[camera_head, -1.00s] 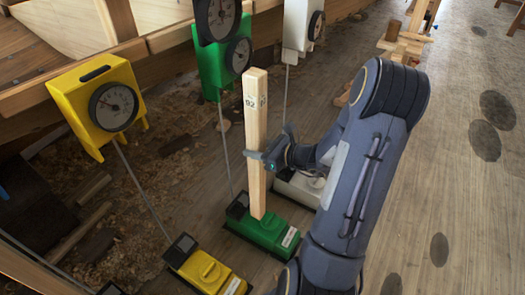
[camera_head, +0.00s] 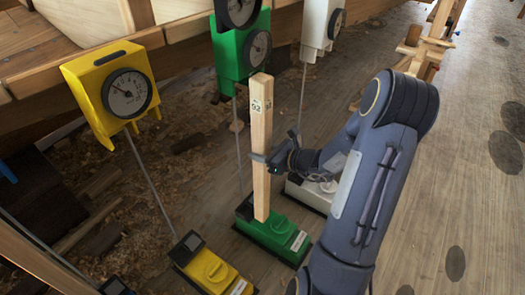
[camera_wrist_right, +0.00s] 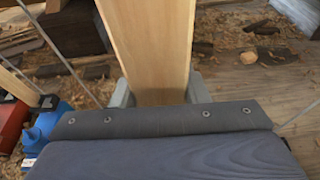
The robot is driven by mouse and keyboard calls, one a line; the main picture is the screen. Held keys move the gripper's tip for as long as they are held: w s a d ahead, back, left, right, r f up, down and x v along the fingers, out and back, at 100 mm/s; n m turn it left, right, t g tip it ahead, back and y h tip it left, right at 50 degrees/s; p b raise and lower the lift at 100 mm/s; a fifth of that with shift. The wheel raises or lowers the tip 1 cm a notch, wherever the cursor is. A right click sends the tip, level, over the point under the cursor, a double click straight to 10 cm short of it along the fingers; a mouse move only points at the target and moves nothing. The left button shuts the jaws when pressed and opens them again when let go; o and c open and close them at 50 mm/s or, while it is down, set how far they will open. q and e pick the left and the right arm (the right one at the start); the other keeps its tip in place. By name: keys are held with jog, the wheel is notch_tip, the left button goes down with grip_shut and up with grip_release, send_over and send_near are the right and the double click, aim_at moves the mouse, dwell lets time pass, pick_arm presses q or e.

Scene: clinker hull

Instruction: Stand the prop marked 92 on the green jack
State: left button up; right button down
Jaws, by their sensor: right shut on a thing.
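The prop marked 92 (camera_head: 261,130) is a pale, square wooden post, nearly upright, with its mark near the top. My right gripper (camera_head: 263,158) is shut around its middle. In the wrist view the prop (camera_wrist_right: 152,45) rises between the two grey fingers (camera_wrist_right: 160,93). The green jack (camera_head: 292,240) is on the floor, with a round top plate and a dark display box. The prop's lower end overlaps the jack in the picture, left of the round plate; I cannot tell if they touch. My left gripper is not in view.
A yellow jack (camera_head: 222,275) stands left of the green one and a white jack (camera_head: 305,195) behind it. Thin rods run up to the yellow (camera_head: 85,90), green (camera_head: 228,70) and white (camera_head: 312,30) gauge boxes along the hull. Open floor (camera_head: 470,180) lies right.

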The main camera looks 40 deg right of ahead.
jog(key=b+x, duration=0.3)
jog(key=x, duration=0.5)
jog(key=shift+w, duration=0.25)
dwell(0.7)
jog(key=shift+a, duration=0.1)
jog(key=shift+f+b, duration=0.4)
jog(key=shift+b, duration=0.05)
dwell(0.5)
jog(key=shift+w, duration=0.15)
dwell(0.5)
jog(key=c, duration=0.7)
grip_release()
jog(key=shift+c, duration=0.2)
jog(key=shift+f, duration=0.1)
